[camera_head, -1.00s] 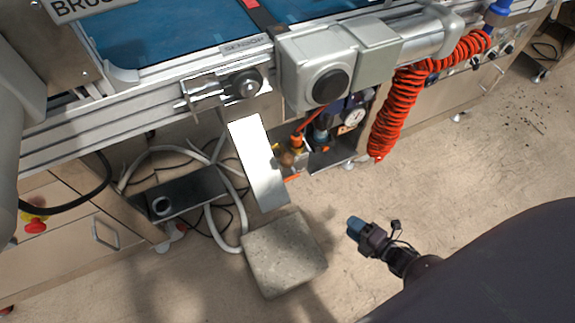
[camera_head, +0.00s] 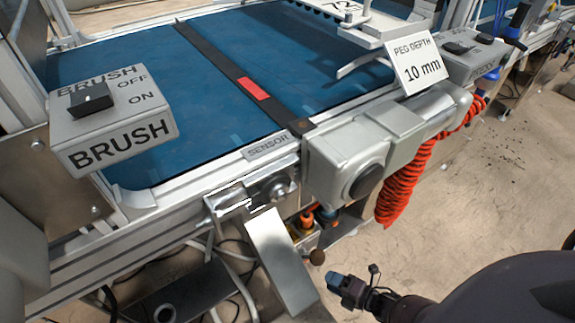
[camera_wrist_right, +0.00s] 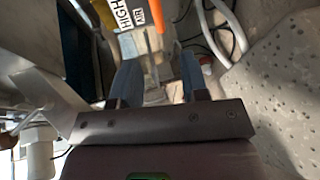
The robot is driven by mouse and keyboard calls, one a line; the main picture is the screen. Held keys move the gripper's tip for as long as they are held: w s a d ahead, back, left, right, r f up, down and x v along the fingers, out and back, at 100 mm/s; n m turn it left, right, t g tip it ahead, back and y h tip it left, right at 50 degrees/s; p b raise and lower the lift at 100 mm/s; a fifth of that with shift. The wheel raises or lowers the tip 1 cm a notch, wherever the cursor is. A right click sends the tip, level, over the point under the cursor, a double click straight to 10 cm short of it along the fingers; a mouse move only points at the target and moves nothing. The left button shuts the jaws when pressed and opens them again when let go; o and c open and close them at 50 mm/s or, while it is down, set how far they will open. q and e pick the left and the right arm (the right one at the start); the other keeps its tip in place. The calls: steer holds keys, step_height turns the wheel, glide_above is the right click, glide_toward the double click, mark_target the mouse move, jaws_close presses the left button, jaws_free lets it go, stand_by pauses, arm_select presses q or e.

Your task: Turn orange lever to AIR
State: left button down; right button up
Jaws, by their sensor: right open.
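My right gripper (camera_wrist_right: 159,70) is open, with one blue finger on each side. In the head view my right gripper (camera_head: 334,283) is low, right of the metal chute. The lever cannot be made out clearly there. My left gripper is not in view.
A slanted metal chute (camera_head: 282,262) hangs below the conveyor frame, left of my right gripper. A coiled red hose (camera_head: 402,185) hangs to the right. A pale stone-like block (camera_wrist_right: 285,95) stands on the wrist view's right. Open floor (camera_head: 500,190) lies to the right.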

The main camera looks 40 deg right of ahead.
arm_select(q)
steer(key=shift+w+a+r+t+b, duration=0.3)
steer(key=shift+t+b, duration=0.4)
steer(key=shift+b, duration=0.6)
arm_select(e)
steer(key=x, duration=1.1)
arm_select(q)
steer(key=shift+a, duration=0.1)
arm_select(e)
steer(key=shift+w, duration=0.1)
steer(key=shift+c, duration=0.3)
jaws_close()
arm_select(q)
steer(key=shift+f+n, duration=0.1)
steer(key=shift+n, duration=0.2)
arm_select(e)
steer(key=shift+r, duration=0.1)
